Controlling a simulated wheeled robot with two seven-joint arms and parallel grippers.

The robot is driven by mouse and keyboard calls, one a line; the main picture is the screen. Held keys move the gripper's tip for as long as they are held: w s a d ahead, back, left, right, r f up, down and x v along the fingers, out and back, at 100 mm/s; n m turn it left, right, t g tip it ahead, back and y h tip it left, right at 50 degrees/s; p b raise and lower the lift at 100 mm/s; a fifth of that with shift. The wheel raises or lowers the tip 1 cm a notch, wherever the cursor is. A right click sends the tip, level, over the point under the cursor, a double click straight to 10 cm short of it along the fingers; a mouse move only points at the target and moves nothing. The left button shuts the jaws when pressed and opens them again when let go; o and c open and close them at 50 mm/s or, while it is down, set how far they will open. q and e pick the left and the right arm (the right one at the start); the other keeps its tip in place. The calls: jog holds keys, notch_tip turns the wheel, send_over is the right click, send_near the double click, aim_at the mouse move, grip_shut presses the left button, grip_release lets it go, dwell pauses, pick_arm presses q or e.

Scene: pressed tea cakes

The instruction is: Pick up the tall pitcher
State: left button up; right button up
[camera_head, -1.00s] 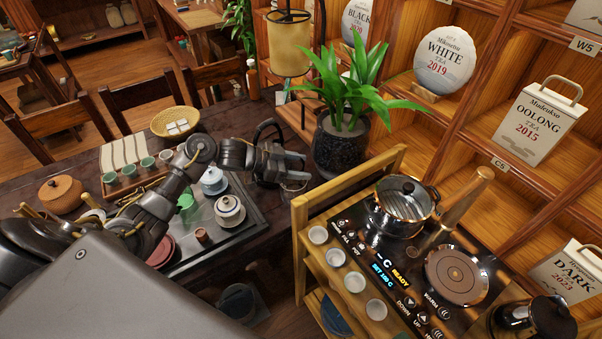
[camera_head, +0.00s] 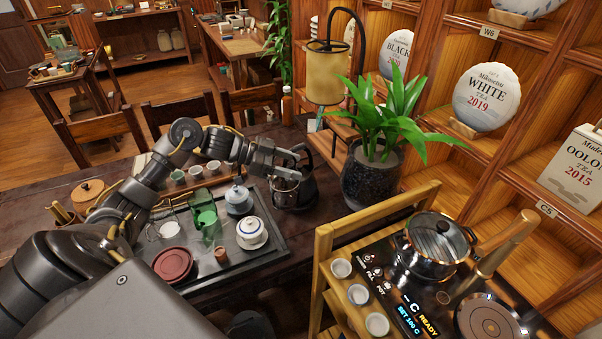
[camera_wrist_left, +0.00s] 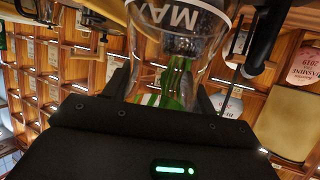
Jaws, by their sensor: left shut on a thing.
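A clear glass vessel, which I take for the tall pitcher (camera_head: 284,197), is at the back right end of the tea tray. My left gripper (camera_head: 297,164) is at its upper part and shut on it. In the left wrist view the pitcher's glass (camera_wrist_left: 205,45) fills the space between the fingers, with a white MAX band, and green leaves show through it. In the head view the gripper hides part of its rim. I cannot tell whether its base touches the table. My right gripper is not in view.
The dark tray (camera_head: 268,256) holds a green glass pitcher (camera_head: 206,222), a white lidded cup (camera_head: 251,233) and a blue-grey pot (camera_head: 238,200). A black kettle (camera_head: 309,185) stands just behind my gripper. A potted plant (camera_head: 372,180) and the wooden cart (camera_head: 325,270) are to the right.

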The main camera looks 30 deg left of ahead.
pick_arm(q)
jog(key=shift+s+a+r+b, duration=0.25)
jog(key=shift+a+r, duration=0.1)
jog(key=shift+a, duration=0.35)
jog(key=shift+s+a+r+b, duration=0.1)
jog(key=shift+s+a+r, duration=0.15)
jog(key=shift+a, duration=0.4)
jog(key=shift+r, duration=0.1)
